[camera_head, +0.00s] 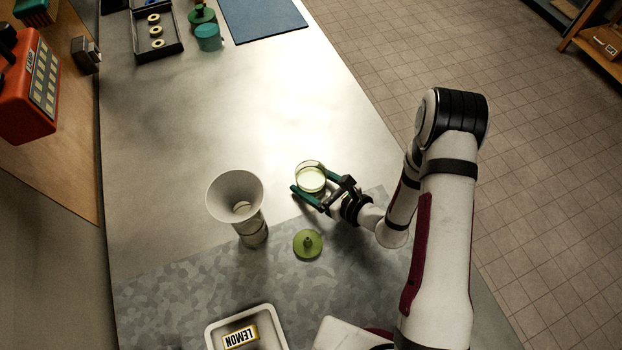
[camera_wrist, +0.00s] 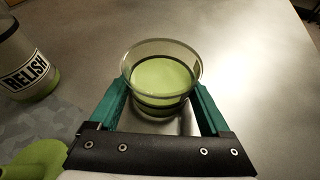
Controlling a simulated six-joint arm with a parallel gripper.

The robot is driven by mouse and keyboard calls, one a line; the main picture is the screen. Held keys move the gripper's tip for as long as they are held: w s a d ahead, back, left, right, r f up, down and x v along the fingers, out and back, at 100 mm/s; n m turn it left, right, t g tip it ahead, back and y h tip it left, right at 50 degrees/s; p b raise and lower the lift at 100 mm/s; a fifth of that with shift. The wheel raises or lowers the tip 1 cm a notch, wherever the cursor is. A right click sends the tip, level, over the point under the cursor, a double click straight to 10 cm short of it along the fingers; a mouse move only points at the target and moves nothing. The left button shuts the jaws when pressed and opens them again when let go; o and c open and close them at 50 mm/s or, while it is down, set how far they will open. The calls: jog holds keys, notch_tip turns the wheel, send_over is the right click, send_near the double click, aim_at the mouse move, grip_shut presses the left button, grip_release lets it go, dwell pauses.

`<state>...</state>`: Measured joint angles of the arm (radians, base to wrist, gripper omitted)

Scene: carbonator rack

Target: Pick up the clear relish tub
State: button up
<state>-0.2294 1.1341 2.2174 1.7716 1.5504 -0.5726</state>
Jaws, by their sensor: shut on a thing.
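The clear tub (camera_head: 310,177) with pale green contents stands upright between the two green fingers of my gripper (camera_head: 309,186), near the middle of the metal counter. In the wrist view the tub (camera_wrist: 161,76) is open at the top, with a dark band around it and a finger on each side. My gripper (camera_wrist: 161,90) is shut on it. Whether the tub's base touches the counter I cannot tell. A green knobbed lid (camera_head: 307,243) lies below the tub in the head view, apart from it.
A container labelled RELISH (camera_wrist: 22,68) stands at the left in the wrist view. In the head view, a pale funnel-topped container (camera_head: 236,200) stands left of my gripper, and a white LEMON tray (camera_head: 215,333) lies nearer.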

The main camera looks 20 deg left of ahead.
aim_at(302, 167)
jog(key=shift+r, duration=0.1)
notch_tip(302, 167, up, 4)
jog(key=shift+f, duration=0.1)
jog(key=w+d+r, duration=0.1)
jog(key=d+r, duration=0.6)
jog(key=d, duration=0.4)
jog(key=shift+w+d, duration=0.2)
jog(key=shift+d, duration=0.1)
